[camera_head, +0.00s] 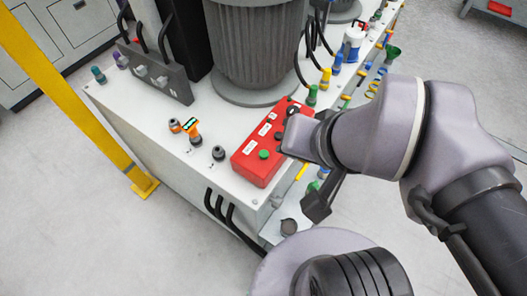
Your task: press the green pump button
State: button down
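A red control box (270,140) lies on the white machine top, with white labels and several buttons on its upper face. The green button (264,154) is near the box's front end and is in plain view. Darker buttons sit farther back on the box. My gripper (300,138) is at the right side of the box and overlaps its right edge in the picture. It is to the right of the green button and apart from it in the picture. Its fingertips are not clearly seen, so I cannot tell whether it is open or touches the box.
A large ribbed grey motor (252,50) stands behind the box. Black knobs (218,153) and an orange-handled valve (192,131) are to its left. Colored fittings (337,63) line the right edge. A yellow post (65,95) stands at left.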

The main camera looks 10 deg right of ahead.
aim_at(264, 154)
jog(key=j+z, duration=0.3)
jog(key=j, duration=0.15)
jog(key=j+z, duration=0.3)
jog(key=k+j+z, duration=0.25)
jog(key=j, duration=0.25)
jog(key=i, duration=0.05)
